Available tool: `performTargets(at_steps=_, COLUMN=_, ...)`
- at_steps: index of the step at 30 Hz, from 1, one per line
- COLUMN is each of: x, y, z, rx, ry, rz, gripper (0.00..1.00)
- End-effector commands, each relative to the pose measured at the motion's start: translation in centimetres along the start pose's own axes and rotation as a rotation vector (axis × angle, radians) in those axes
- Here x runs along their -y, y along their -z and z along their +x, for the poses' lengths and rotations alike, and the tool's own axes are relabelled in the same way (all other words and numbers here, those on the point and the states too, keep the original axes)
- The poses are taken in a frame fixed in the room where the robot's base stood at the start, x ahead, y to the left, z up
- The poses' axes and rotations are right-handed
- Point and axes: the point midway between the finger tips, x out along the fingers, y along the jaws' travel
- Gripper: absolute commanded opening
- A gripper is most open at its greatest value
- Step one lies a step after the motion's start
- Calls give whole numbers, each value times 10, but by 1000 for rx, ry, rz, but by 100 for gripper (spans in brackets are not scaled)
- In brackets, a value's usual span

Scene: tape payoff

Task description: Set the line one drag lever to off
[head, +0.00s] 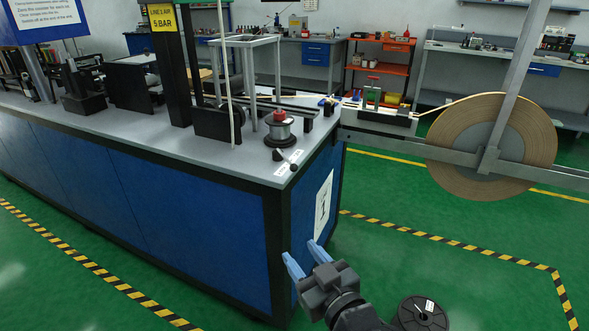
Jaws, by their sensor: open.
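A large tape reel (445,150) hangs on a grey frame to the right. The blue bench (190,215) fills the left. A black reel (422,314) is at lower right. Green floor lies open between.

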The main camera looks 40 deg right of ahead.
Motion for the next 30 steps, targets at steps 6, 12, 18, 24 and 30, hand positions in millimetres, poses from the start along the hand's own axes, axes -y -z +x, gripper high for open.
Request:
performTargets(at_steps=6, x=-57, y=32, z=91, rx=-55, ry=-49, rz=-100, gripper=46)
performTargets(at_steps=12, x=-92, y=53, z=130, rx=-72, ry=-66, rz=-169, gripper=46)
performTargets(at_steps=18, x=-102, y=60, z=146, rx=-74, ry=-69, rz=-190, gripper=46)
performTargets(at_steps=24, x=-104, y=64, z=175, rx=-75, ry=-68, rz=-190, gripper=46)
performTargets(at_steps=30, x=-105, y=66, z=203, rx=-75, ry=-68, rz=-190, gripper=46)
